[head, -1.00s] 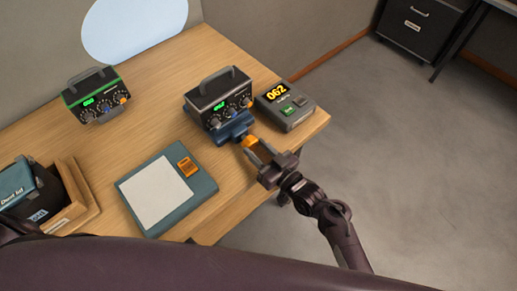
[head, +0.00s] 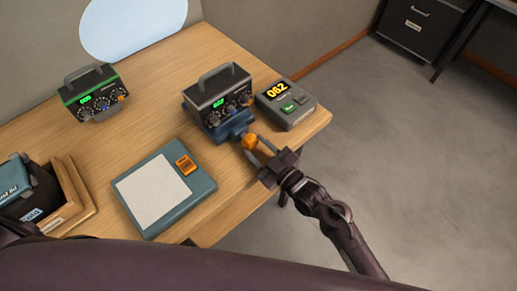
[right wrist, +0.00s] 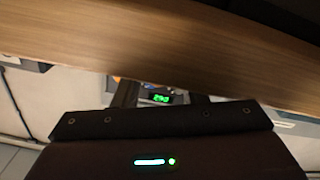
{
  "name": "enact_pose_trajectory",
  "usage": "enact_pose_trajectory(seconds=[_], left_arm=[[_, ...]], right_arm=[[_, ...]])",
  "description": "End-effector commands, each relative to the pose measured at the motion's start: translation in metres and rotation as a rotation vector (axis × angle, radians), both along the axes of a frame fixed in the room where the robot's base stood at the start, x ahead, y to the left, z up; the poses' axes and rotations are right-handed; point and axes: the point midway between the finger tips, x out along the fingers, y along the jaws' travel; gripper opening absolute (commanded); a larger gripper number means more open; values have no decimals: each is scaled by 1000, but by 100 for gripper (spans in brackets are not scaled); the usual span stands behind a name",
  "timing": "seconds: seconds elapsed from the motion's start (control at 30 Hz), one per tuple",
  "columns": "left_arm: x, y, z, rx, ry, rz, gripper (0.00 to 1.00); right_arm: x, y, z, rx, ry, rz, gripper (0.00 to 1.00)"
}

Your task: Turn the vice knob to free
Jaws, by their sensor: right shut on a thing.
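The blue vice (head: 232,128) stands near the right edge of the wooden table. It sits under a dark box (head: 217,92) with a handle, a green display and several dials. The orange vice knob (head: 249,141) sticks out at the vice's front. My right gripper (head: 256,146) reaches in from the lower right and is shut on this knob. Its fingers partly hide the knob. In the right wrist view a lit green display (right wrist: 160,98) shows between the dark fingers, and the knob itself cannot be made out there. My left gripper is out of view.
A meter reading 062 (head: 287,103) stands close right of the vice. A teal pad with a white sheet (head: 158,190) lies to the left. A green-trimmed box (head: 93,92) stands further back, and a wooden tray (head: 72,207) is at the lower left. The table edge (right wrist: 250,72) crosses the wrist view.

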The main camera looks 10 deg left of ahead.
Motion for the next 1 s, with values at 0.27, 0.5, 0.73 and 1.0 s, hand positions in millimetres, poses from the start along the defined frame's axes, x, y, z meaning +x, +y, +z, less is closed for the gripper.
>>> enact_pose_trajectory(seconds=[0.27,0.5,0.73,1.0], left_arm=[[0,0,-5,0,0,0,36],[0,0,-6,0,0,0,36],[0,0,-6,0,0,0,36],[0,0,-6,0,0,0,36]], right_arm=[[0,0,0,-68,-87,0,16],[0,0,0,-84,-107,1,16],[0,0,0,-84,-107,1,16],[-1,0,0,-84,-106,1,60]])
